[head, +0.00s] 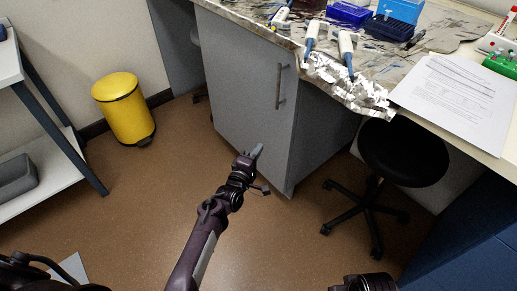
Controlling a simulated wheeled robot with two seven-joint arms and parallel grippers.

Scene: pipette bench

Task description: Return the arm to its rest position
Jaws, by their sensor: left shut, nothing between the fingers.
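My left arm reaches up from the bottom of the head view, and its gripper (256,152) is shut and empty. The gripper is in front of the grey cabinet door (242,85), below the bench top. I cannot tell whether it touches the door. A dark part of my own body shows at the bottom edge, right of the middle, but no fingers of my right gripper are visible.
The bench (440,62) holds pipettes (347,48), blue boxes (398,24), crumpled foil (345,85) and paper sheets (460,100). A black stool (405,152) stands at right. A yellow bin (124,108) and a shelf (50,178) are at left. Brown floor between is clear.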

